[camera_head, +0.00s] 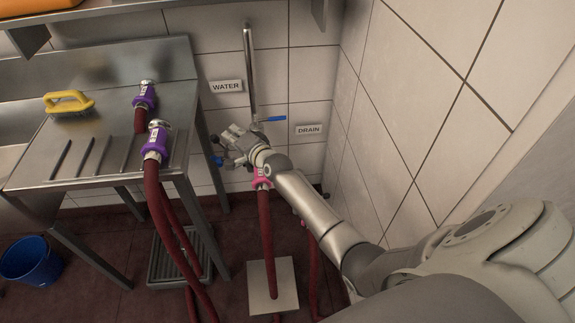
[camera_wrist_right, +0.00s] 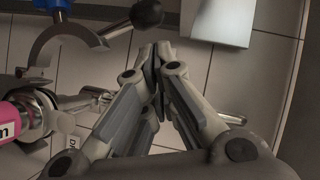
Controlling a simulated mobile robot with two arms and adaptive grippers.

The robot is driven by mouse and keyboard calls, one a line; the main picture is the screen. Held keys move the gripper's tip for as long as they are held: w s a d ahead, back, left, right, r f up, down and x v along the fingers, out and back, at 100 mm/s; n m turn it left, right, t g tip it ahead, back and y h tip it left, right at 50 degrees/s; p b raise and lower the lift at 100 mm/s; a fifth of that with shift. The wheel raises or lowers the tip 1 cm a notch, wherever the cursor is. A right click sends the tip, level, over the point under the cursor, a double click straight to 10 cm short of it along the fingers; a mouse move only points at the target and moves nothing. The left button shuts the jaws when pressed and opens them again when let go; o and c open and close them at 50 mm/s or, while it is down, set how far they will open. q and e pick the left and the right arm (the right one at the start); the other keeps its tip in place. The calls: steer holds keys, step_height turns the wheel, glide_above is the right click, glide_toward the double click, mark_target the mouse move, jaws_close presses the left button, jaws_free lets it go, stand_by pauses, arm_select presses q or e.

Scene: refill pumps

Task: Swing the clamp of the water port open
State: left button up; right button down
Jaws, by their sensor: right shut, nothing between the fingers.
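My right gripper (camera_head: 232,140) is shut and empty by the back wall, below the WATER label (camera_head: 226,86). In the right wrist view its fingertips (camera_wrist_right: 158,52) meet. There, a curved metal clamp piece (camera_wrist_right: 62,38) lies to the upper left, with a blue part (camera_wrist_right: 52,4) above it. A black ball knob (camera_wrist_right: 148,14) is close to the fingertips; I cannot tell whether they touch. Part of the clamp and the water port is hidden by the gripper in the head view. My left gripper is not in view.
A pink coupling (camera_head: 261,178) on a dark red hose is just below my right wrist. A blue lever (camera_head: 271,119) and the DRAIN label (camera_head: 308,129) are to the right. Two purple couplings (camera_head: 155,140) (camera_head: 144,96) rest on the steel table (camera_head: 95,140). The tiled right wall is close.

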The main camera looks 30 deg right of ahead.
steer(key=shift+w+a, duration=0.15)
steer(key=shift+a, duration=0.15)
stand_by(0.6)
